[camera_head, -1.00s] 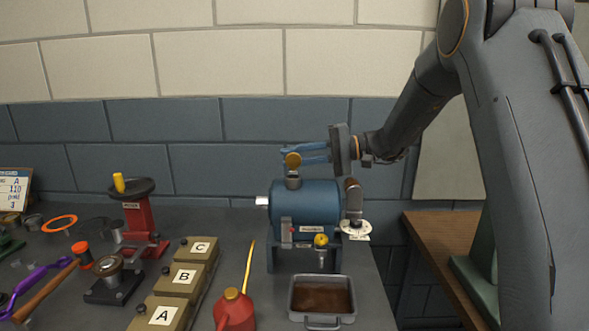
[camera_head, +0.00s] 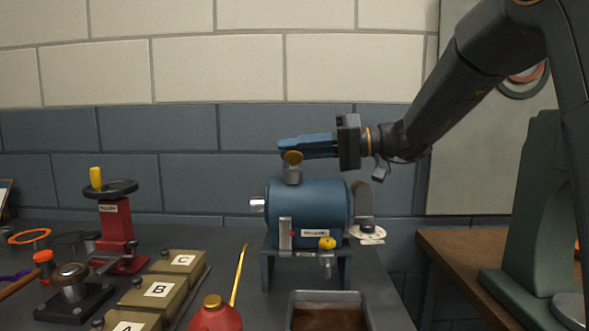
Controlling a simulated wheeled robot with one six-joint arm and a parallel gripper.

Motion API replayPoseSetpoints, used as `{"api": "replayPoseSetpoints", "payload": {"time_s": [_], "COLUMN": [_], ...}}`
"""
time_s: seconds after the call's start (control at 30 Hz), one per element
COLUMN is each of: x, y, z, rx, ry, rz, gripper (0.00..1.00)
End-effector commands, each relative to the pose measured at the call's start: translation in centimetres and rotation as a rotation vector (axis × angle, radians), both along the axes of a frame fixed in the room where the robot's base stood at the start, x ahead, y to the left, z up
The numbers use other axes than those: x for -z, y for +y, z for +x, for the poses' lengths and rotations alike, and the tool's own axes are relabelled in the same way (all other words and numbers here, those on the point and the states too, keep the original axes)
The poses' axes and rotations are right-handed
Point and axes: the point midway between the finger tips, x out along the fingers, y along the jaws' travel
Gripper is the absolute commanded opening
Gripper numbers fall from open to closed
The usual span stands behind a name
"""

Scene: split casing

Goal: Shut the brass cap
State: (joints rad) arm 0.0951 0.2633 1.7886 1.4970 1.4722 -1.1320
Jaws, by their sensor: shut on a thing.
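The far finger is mostly hidden behind the near one.
A yellow-knobbed valve (camera_head: 327,243) sits on the casing's front, above a metal tray (camera_head: 330,297) of brown liquid. A red oil can (camera_head: 216,318), lettered boxes (camera_head: 158,291) and a red stand with a handwheel (camera_head: 115,230) stand left.

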Motion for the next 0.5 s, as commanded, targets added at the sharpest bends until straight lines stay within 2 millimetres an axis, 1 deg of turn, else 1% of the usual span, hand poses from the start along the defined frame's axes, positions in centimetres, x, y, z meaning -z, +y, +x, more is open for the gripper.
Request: {"api": "replayPoseSetpoints", "payload": {"time_s": [0.03, 0.5], "x": [0.6, 0.9], "y": [0.0, 0.0], "z": [0.0, -1.0], "rx": [0.001, 0.0], "ry": [-0.029, -0.291], "rz": [-0.003, -0.011], "gripper": [0.0, 0.0]}}
